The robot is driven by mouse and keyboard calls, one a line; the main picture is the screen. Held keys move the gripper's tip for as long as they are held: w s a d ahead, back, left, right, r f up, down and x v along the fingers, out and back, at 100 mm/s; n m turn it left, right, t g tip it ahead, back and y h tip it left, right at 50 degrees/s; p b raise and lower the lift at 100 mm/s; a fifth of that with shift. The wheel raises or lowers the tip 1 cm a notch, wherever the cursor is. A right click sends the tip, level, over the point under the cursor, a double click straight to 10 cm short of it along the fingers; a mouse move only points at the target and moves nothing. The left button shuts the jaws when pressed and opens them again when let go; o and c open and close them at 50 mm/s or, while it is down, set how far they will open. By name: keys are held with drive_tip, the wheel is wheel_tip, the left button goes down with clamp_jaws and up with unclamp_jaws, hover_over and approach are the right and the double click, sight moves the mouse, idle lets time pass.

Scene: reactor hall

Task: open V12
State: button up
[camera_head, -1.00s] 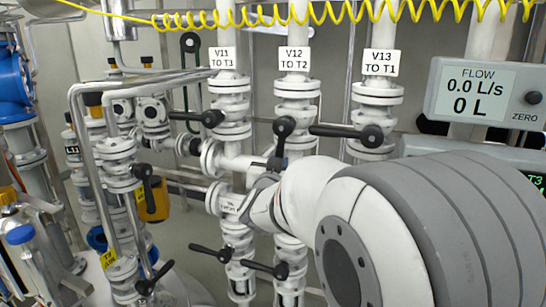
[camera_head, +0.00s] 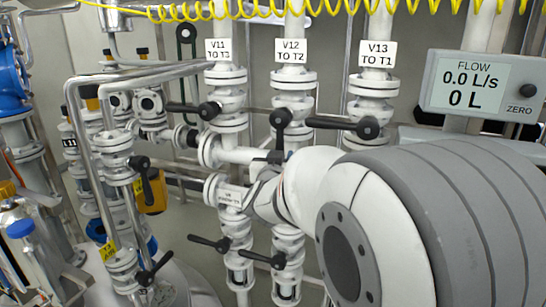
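The V12 label (camera_head: 291,51), reading "TO T2", is on the middle white vertical pipe. Below it is the V12 valve (camera_head: 293,101) with a black lever (camera_head: 281,119). The lever's round hub faces me and its arm points down, roughly along the pipe. My gripper (camera_head: 273,160) is a small dark shape at the lever's lower end, mostly hidden behind my own white arm. I cannot tell whether it touches the lever or whether its fingers are open.
V11's lever (camera_head: 207,110) and V13's lever (camera_head: 366,127) lie crosswise, pointing left, on either side. Lower levers (camera_head: 278,261) stick out below. A flow display (camera_head: 476,85) at right reads 0.0 L/s and 0 L. Pipes crowd the left.

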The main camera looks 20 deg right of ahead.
drive_tip(key=shift+o, duration=0.7)
drive_tip(key=shift+r, duration=0.1)
drive_tip(key=shift+s+a, duration=0.15)
drive_tip(key=shift+a, duration=0.05)
drive_tip(key=v, duration=0.7)
drive_tip(key=shift+s, duration=0.1)
